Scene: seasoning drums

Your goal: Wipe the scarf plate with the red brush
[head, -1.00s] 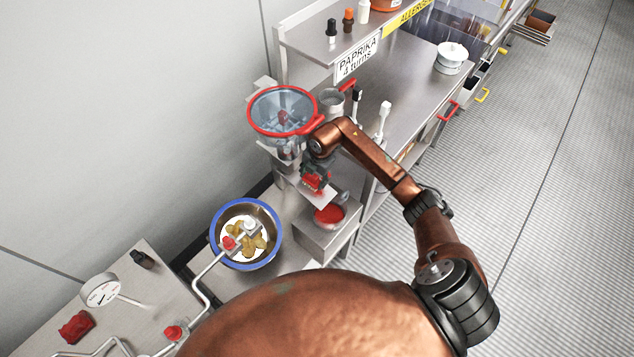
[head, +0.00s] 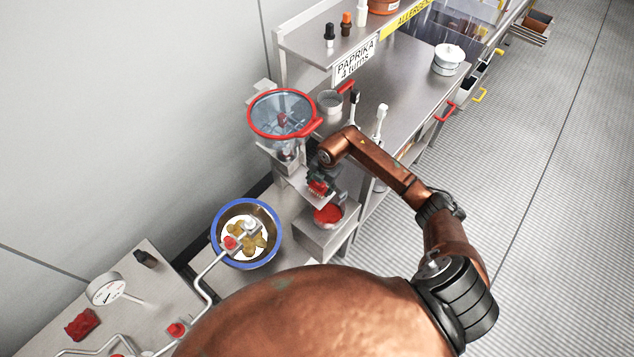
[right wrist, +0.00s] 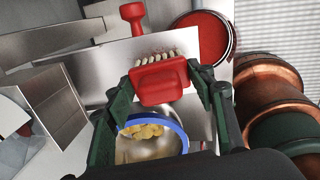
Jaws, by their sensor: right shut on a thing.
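My right gripper (head: 318,182) is shut on the red brush (head: 319,188), just below the red-rimmed hopper (head: 252,121). In the right wrist view the red brush (right wrist: 160,82) sits between the green fingers of the gripper (right wrist: 165,88), its pale bristles facing up in the picture. A pale metal plate, which looks like the scarf plate (right wrist: 112,68), lies behind the bristles; it also shows beside the brush in the head view (head: 298,182). I cannot tell whether the bristles touch it. The gripper hides part of the plate. My left gripper is not in view.
A round pan of red powder (head: 328,215) is close below the brush. A blue-rimmed bowl (head: 215,222) with brown pieces stands at lower left. A white lidded pot (head: 448,60) and upright white-handled tools (head: 379,122) stand on the steel counter. The right floor is clear.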

